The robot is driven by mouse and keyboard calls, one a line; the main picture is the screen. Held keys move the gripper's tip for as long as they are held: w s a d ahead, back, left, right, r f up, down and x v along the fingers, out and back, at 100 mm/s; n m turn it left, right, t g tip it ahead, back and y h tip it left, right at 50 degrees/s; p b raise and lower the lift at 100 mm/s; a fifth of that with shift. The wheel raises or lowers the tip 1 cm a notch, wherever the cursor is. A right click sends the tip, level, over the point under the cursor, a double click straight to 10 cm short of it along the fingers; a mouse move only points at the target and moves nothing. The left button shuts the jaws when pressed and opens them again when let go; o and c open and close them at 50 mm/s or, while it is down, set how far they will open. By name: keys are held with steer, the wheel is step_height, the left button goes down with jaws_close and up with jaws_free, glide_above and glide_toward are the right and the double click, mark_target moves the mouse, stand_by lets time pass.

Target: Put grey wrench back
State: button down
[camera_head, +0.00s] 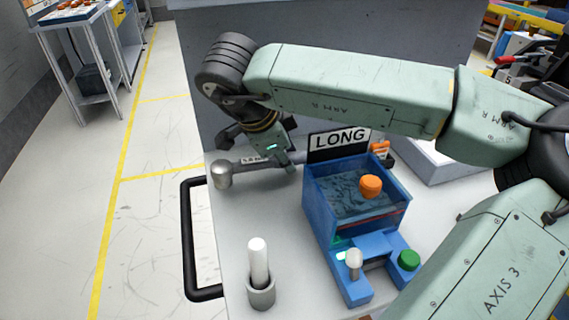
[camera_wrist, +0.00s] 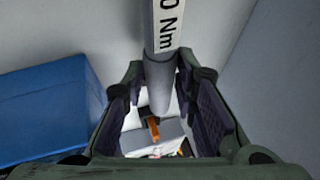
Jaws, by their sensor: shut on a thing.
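The grey wrench (camera_head: 221,175) is held roughly level above the left rear of the worktop. Its rounded grey end points left, and a white label with black print is on its shaft. In the wrist view the grey shaft (camera_wrist: 160,85) runs down between the fingers, with "0 Nm" readable on the label. My gripper (camera_head: 289,158) is shut on the shaft, beside the "LONG" sign (camera_head: 339,139). The fingers also show on both sides of the shaft in the wrist view (camera_wrist: 163,95). The wrench's right end is hard to make out in the head view.
A blue box (camera_head: 318,210) with an orange knob (camera_head: 370,187) stands right of the wrench. A white knob (camera_head: 353,260) and green button (camera_head: 408,258) are before it. A white rod (camera_head: 258,260) stands in a grey cup (camera_head: 261,294). Worktop between wrench and cup is clear.

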step_height(320, 180, down, 3)
steer(key=shift+r, duration=0.15)
steer(key=c, duration=1.3)
jaws_free()
steer(key=b+v, duration=0.2)
steer(key=v, duration=0.8)
steer(key=shift+s+d+r, duration=0.2)
steer(key=shift+s+d, duration=0.1)
steer(key=shift+s, duration=0.15)
